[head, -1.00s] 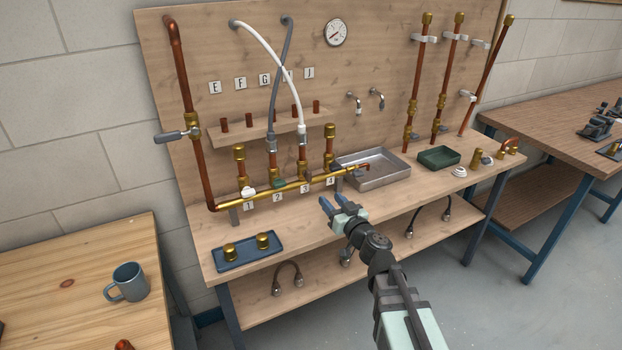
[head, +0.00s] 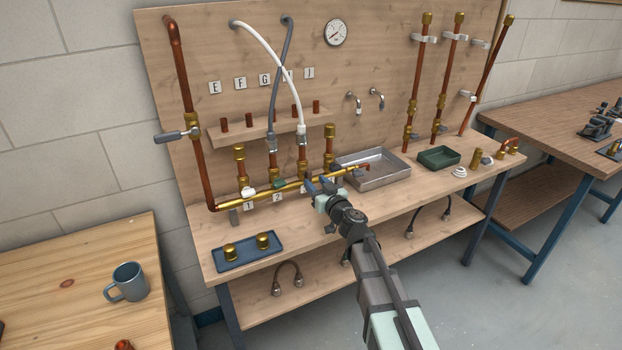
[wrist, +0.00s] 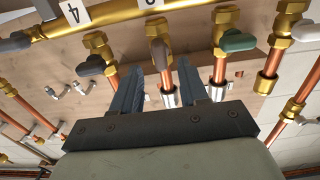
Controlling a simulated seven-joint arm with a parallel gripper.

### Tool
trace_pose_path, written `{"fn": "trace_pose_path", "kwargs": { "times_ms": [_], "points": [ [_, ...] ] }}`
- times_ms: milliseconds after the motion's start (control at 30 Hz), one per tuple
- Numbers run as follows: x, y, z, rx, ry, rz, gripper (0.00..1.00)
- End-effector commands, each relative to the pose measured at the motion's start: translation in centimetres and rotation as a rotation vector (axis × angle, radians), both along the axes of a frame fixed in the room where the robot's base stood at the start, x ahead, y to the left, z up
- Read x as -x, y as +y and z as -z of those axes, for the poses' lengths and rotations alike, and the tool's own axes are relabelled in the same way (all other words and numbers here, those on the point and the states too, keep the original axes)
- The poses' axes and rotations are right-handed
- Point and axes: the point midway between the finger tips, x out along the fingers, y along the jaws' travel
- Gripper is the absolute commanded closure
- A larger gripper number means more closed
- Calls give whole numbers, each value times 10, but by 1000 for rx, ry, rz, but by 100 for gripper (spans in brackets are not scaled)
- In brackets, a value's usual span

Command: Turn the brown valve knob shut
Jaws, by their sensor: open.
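The brown valve knob (wrist: 160,53) sits on the valve under the number 3 label of the brass manifold (wrist: 120,17) in the wrist view. It shows in the gap between my two fingers, around the level of their tips. My gripper (wrist: 160,68) is open, with one finger on each side of the knob's line; I cannot tell whether either touches it. In the head view my gripper (head: 319,182) is at the manifold's right half and hides the brown knob.
A dark grey knob (wrist: 92,65) and a green knob (wrist: 237,41) flank the brown one closely. A white knob (head: 249,190) is farther left in the head view. A metal tray (head: 384,178) stands right of my gripper.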

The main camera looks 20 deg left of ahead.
Motion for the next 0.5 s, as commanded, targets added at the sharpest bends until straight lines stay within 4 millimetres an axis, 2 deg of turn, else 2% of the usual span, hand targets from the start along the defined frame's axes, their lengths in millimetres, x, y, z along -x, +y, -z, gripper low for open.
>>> {"fn": "trace_pose_path", "kwargs": {
  "times_ms": [33,200,500],
  "points": [
    [-10,9,0,0,0,-1,56],
    [-24,23,0,0,0,0,56],
    [-28,28,0,0,0,1,56]
  ]
}}
